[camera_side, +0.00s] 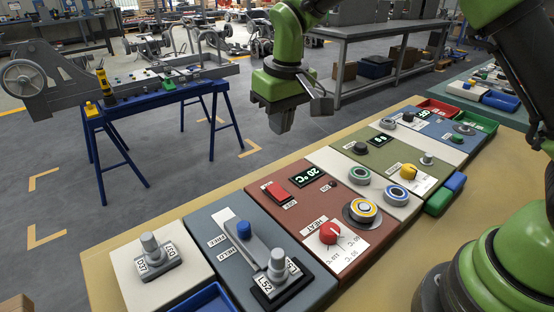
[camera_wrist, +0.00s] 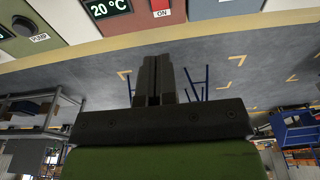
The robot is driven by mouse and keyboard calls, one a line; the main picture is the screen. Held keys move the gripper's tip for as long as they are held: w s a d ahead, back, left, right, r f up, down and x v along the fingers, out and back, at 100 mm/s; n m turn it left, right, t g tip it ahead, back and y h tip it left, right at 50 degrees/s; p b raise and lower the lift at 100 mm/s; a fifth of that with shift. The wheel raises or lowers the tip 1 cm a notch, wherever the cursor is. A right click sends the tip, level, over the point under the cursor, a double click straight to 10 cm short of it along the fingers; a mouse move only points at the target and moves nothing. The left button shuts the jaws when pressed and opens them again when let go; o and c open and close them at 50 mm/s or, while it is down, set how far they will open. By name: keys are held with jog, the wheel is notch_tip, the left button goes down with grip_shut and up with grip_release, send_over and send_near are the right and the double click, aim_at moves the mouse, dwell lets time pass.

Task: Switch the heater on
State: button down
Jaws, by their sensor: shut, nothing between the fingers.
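The heater panel (camera_side: 346,262) is a brown-red plate in the middle of the bench. It has a red rocker switch (camera_side: 277,191) near its far edge and a lit display (camera_side: 307,175) reading 20 °C. A red HEAT knob (camera_side: 329,232) sits on a white scale nearer the front. In the wrist view, the display (camera_wrist: 108,7) and an ON label (camera_wrist: 162,14) show at the top edge; the switch is mostly cut off there. My gripper (camera_side: 283,122) is shut and empty, raised above and beyond the panel's far edge. Its closed fingers (camera_wrist: 152,65) point toward the panel in the wrist view.
A blue-grey panel with a slotted lever (camera_side: 278,267) stands left of the heater panel. A green panel (camera_side: 390,160) with a pump knob (camera_wrist: 22,26) lies to its right. A blue trestle (camera_side: 160,92) stands beyond the bench. Air around my gripper is clear.

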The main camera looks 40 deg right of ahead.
aim_at(277, 189)
jog(key=f, duration=0.4)
jog(key=w+f, duration=0.1)
jog(key=f, duration=0.4)
jog(key=w+f, duration=0.1)
jog(key=f, duration=0.4)
jog(key=shift+f, duration=0.15)
jog(key=shift+s+r, duration=0.35)
jog(key=shift+s, duration=0.4)
